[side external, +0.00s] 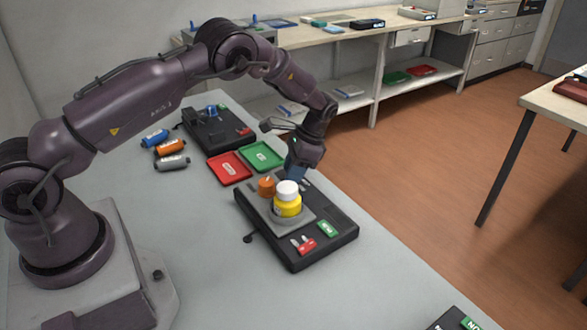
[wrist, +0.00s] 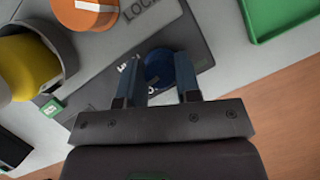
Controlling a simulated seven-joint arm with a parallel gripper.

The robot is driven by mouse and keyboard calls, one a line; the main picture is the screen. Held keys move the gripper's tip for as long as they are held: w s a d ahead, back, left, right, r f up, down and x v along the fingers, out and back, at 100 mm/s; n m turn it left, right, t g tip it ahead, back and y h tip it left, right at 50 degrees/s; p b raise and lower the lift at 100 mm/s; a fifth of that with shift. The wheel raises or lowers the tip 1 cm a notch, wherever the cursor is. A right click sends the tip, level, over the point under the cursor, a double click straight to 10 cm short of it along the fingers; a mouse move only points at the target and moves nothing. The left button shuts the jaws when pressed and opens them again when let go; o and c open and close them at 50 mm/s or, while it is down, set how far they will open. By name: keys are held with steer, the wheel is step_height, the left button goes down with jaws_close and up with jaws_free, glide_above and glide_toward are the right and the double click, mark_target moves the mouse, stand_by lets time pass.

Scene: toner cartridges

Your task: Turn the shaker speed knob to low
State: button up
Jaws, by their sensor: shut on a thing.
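The shaker (side external: 342,243) is a flat dark box with a grey plate on top. A blue round knob (wrist: 158,71) sits at its far end, beside partly hidden white lettering. My gripper (side external: 297,173) points down at that end. In the wrist view my gripper (wrist: 158,62) has one finger on each side of the blue knob and is shut on it. In the side view the fingers hide the knob. The knob's pointer and exact setting cannot be read.
An orange knob (side external: 266,187) near a "LOCK" label and a yellow white-capped bottle (side external: 288,205) stand close to my gripper. A green tray (side external: 262,156) and a red tray (side external: 229,168) lie behind. Several cartridges (side external: 170,147) lie at left.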

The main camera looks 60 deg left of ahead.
steer(key=n+h, duration=0.1)
steer(key=n, duration=0.3)
steer(key=shift+h, duration=0.3)
steer(key=shift+a+n+h, duration=0.1)
steer(key=shift+n+h, duration=0.5)
steer(key=shift+n, duration=0.9)
steer(key=shift+w, duration=0.1)
steer(key=o, duration=0.9)
steer(key=shift+o, duration=0.2)
steer(key=shift+r, duration=0.15)
steer(key=v, duration=1.2)
steer(key=shift+w+r, duration=0.2)
steer(key=shift+r, duration=0.1)
